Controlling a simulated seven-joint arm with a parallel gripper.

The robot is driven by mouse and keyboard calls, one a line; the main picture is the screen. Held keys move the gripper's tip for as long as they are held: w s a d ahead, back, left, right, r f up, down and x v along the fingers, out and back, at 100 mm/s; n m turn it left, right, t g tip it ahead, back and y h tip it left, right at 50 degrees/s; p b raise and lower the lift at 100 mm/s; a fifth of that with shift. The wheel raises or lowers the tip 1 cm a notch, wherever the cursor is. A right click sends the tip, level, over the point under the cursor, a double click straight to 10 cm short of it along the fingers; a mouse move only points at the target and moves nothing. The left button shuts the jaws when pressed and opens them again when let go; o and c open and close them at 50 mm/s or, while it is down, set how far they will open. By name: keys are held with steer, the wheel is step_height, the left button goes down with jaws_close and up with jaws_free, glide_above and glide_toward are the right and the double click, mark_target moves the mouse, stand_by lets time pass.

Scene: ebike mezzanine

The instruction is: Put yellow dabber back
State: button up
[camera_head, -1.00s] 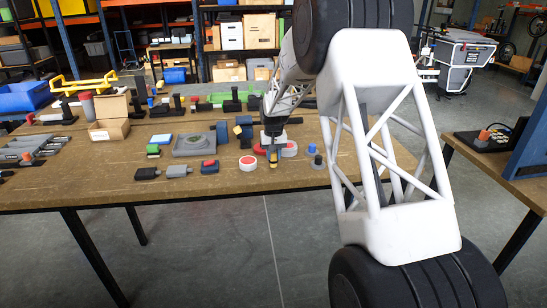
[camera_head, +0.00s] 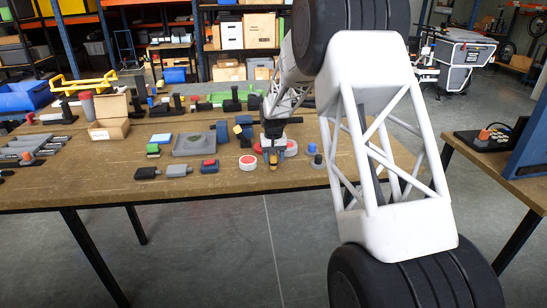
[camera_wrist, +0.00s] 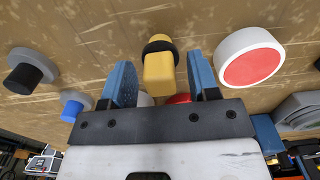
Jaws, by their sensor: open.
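The yellow dabber (camera_wrist: 160,72), a yellow block-like body with a black ring, is between my gripper's two blue fingers in the wrist view. In the head view the yellow dabber (camera_head: 272,158) is small and partly hidden by the fingers, near the table's front edge. My gripper (camera_wrist: 159,62) is open, with a finger on each side of the dabber and visible gaps. It points down at the table in the head view (camera_head: 273,156). Whether the dabber's lower end touches the table is hard to tell.
A white, red-topped round tub (camera_wrist: 251,58) stands close beside one finger; others lie behind the gripper. A grey-and-black round piece (camera_wrist: 30,70) and a blue-topped one (camera_wrist: 75,104) stand on the other side. The wooden table (camera_head: 225,188) is clear in front.

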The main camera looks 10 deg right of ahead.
steer(key=shift+r, duration=0.2)
step_height(320, 180, up, 12)
stand_by(0.6)
stand_by(0.3)
stand_by(0.4)
steer(key=s+d+r, duration=0.1)
steer(key=s+r, duration=0.3)
steer(key=s, duration=0.7)
steer(key=s+d+r+t, duration=0.1)
steer(key=s+r, duration=0.4)
steer(key=s, duration=0.5)
steer(key=s+d+r, duration=0.1)
steer(key=s+r, duration=0.3)
steer(key=s, duration=0.7)
steer(key=s+f, duration=0.2)
steer(key=s, duration=1.2)
steer(key=s+d+f+t, duration=0.1)
steer(key=s+f, duration=0.2)
steer(key=s, duration=1.1)
steer(key=shift+s+d+f+t, duration=0.15)
steer(key=shift+d+f+t, duration=0.05)
steer(key=shift+t, duration=0.1)
